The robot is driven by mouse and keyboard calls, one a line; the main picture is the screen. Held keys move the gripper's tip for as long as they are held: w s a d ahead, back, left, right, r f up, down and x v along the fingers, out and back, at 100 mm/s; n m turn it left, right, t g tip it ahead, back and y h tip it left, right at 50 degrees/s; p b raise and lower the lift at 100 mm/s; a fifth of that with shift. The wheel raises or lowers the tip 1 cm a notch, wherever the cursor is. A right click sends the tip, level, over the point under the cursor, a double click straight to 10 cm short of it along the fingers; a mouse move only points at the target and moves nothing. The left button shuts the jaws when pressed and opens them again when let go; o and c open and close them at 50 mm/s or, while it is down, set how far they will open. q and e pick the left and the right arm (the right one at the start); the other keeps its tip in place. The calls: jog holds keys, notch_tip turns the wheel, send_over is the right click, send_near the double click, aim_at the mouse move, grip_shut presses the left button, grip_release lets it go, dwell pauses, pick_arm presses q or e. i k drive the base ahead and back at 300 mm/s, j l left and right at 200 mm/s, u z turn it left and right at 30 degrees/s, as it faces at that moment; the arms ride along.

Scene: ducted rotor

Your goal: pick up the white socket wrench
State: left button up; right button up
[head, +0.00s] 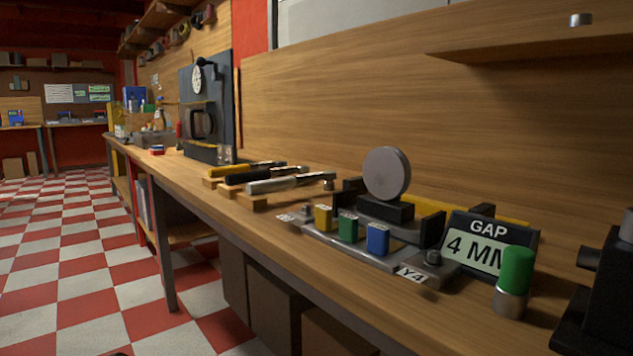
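The white socket wrench (270,185) lies on the wooden workbench in the middle of the head view. It is the nearest of three wrenches lying side by side across wooden rests, with its pale handle toward the bench's front edge and its metal end toward the back. A black-handled wrench (250,177) lies just behind it, and a yellow-handled wrench (236,169) behind that. Neither of my grippers shows in this view.
Right of the wrenches stand a round grey disc (387,173) on a dark fixture, yellow, green and blue blocks (348,228), a "GAP 4 MM" sign (483,246) and a green-topped cylinder (516,278). A dark object (605,290) fills the right edge. The checkered floor (90,250) is clear at left.

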aim_at(256, 188)
jog(key=i+j+z, duration=0.15)
jog(key=j+z, duration=0.25)
jog(key=j, duration=0.15)
jog(key=j+z, duration=0.4)
jog(key=j, duration=0.15)
jog(key=j+z, duration=0.4)
jog(key=j, duration=0.2)
jog(key=i, duration=0.05)
